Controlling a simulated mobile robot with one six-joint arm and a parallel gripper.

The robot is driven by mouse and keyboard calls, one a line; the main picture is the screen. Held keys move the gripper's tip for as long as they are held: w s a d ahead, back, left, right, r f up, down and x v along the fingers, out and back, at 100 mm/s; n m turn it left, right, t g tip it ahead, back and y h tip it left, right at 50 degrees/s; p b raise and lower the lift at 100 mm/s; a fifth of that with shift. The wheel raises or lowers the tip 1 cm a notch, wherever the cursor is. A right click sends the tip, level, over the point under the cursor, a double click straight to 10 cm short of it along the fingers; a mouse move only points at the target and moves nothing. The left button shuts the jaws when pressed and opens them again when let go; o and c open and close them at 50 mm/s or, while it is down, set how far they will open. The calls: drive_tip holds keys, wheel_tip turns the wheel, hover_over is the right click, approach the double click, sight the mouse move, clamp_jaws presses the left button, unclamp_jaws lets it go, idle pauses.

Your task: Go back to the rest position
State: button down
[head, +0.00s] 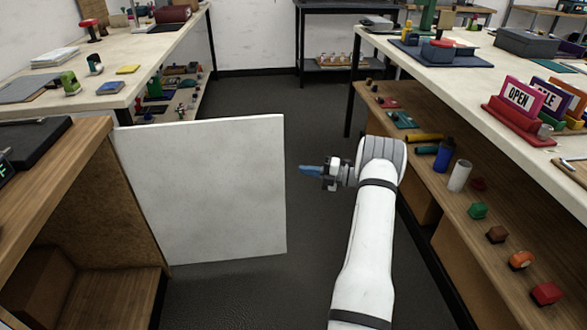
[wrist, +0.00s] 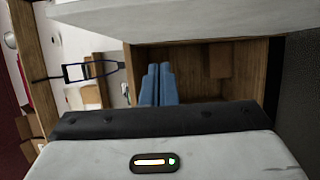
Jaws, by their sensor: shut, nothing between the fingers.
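My gripper (head: 308,169) is in the middle of the head view, at the end of my white arm, over the dark aisle floor. Its blue fingers point left toward the white open door panel (head: 205,190), with a gap between them and its edge in the picture. The fingers are together and hold nothing. In the wrist view, the two blue fingers (wrist: 158,84) sit side by side in front of an open wooden cabinet (wrist: 200,65).
The door belongs to a wooden cabinet (head: 62,200) at left. A long bench (head: 480,80) with signs stands at right, above a wooden shelf (head: 465,225) of small objects close to my arm. Another bench (head: 130,60) is at back left. The aisle floor (head: 270,95) is clear.

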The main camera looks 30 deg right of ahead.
drive_tip(key=s+a+r+n+g+h+p, duration=0.2)
drive_tip(key=s+a+r+n+g+p, duration=0.3)
drive_tip(key=a+r+n, duration=0.6)
drive_tip(key=s+a+r+n+g+h+p, duration=0.25)
drive_tip(key=s+a+r+n+g, duration=0.35)
drive_tip(key=a+r+n, duration=0.45)
drive_tip(key=s+a+r+n+h+p, duration=0.2)
drive_tip(key=s+r+n+h, duration=0.1)
drive_tip(key=s+n, duration=0.4)
drive_tip(key=s+a+r+n+t+h+p, duration=0.1)
drive_tip(key=s+a+r+n+h+p, duration=0.1)
drive_tip(key=s+r+n, duration=0.3)
drive_tip(key=s+a+r+n+h+p, duration=0.2)
drive_tip(key=s+r+n+h+p, duration=0.1)
drive_tip(key=s+n, duration=0.7)
drive_tip(key=s+h, duration=0.1)
drive_tip(key=s, duration=0.2)
drive_tip(key=shift+s+a+r+n+t+p, duration=0.2)
drive_tip(key=shift+s+r+n+t+p, duration=0.15)
drive_tip(key=shift+s+r+t, duration=0.05)
